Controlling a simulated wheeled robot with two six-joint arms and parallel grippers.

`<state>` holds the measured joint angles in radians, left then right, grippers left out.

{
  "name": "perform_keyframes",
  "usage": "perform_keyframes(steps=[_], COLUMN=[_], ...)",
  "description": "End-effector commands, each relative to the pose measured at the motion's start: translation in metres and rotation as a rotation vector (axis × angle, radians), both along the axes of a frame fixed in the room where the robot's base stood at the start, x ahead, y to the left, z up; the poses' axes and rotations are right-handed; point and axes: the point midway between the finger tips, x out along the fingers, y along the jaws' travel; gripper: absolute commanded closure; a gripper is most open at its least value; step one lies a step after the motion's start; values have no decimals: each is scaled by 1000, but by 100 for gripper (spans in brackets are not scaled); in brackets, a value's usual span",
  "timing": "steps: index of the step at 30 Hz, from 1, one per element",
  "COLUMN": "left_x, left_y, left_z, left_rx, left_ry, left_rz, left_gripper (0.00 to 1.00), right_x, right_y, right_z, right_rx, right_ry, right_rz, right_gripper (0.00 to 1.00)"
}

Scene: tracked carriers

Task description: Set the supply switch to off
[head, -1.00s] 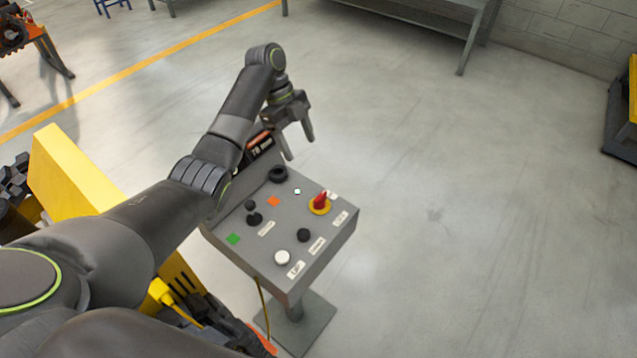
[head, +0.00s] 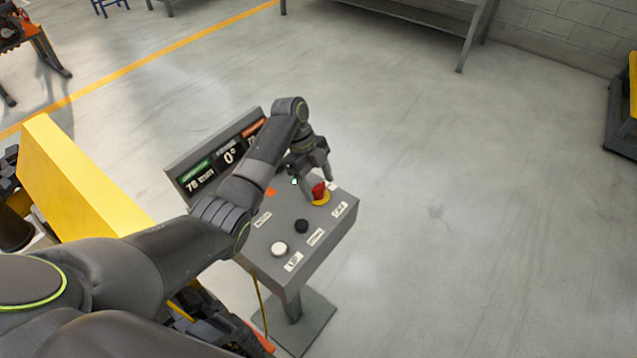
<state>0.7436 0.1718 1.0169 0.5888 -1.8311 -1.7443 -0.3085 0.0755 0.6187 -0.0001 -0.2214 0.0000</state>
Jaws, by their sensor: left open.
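The grey control box (head: 331,233) stands on a pedestal in front of me. A red rotary handle on a yellow disc (head: 320,200), which looks like the supply switch, sits near the panel's right-hand far edge. My left gripper (head: 317,179) is open, fingers pointing down, just above and behind the red handle. The fingertips look close to the handle; I cannot tell whether they touch it. The labels are too small to read. My left forearm hides the left part of the panel. My right gripper is not in view.
A black knob (head: 301,227) and a white button (head: 278,249) are on the panel's near side. A display board (head: 190,163) rises at its back, partly behind my arm. A yellow block (head: 75,185) stands at left.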

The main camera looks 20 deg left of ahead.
Motion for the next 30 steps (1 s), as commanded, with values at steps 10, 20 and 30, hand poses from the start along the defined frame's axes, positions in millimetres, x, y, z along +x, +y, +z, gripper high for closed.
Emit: perform_keyframes(steps=[10,20,30], left_x=[-2,-2,-2], left_y=[-4,-4,-4], left_z=[-12,-11,-10], left_rx=[2,1,1], left_ry=[-1,-1,0], left_rz=[-1,-1,17], left_gripper=[36,66,81], right_x=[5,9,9], right_y=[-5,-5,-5], right_z=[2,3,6], right_rx=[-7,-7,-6], right_ry=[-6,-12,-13], right_rz=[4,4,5], right_gripper=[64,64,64])
